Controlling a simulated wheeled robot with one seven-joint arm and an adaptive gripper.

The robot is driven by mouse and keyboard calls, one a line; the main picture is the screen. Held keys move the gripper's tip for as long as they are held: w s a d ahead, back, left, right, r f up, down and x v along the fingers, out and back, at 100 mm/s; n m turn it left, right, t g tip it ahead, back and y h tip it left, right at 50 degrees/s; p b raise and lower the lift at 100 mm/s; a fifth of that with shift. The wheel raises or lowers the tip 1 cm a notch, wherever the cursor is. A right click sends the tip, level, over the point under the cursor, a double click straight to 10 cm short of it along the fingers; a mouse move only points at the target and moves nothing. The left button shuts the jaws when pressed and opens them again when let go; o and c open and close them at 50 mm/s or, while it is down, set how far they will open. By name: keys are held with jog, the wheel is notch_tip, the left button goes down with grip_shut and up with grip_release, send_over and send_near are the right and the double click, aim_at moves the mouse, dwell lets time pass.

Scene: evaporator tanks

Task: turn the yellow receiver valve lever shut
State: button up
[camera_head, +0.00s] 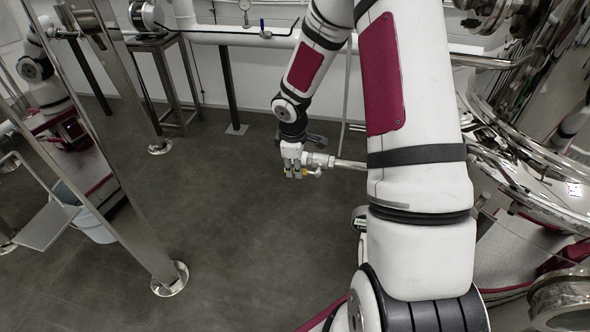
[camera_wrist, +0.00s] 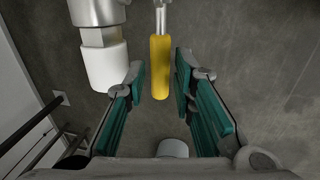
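The yellow lever (camera_wrist: 160,68) hangs straight down the picture between my fingers in the wrist view, on a thin metal stem. In the head view only a small yellow spot of it (camera_head: 304,172) shows at my gripper (camera_head: 293,172). My gripper (camera_wrist: 159,80) is open, its teal-padded fingers on either side of the lever. The metal valve body (camera_head: 318,160) with a white fitting (camera_wrist: 105,66) is beside the lever, close to my left finger.
A steel pipe (camera_head: 350,164) runs from the valve toward the shiny tank (camera_head: 520,170) at right. A steel frame post (camera_head: 125,190) and a pale bucket (camera_head: 85,215) stand at left. The grey floor (camera_head: 235,230) between is clear.

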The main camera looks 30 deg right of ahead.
jog(key=shift+f, duration=0.25)
grip_shut()
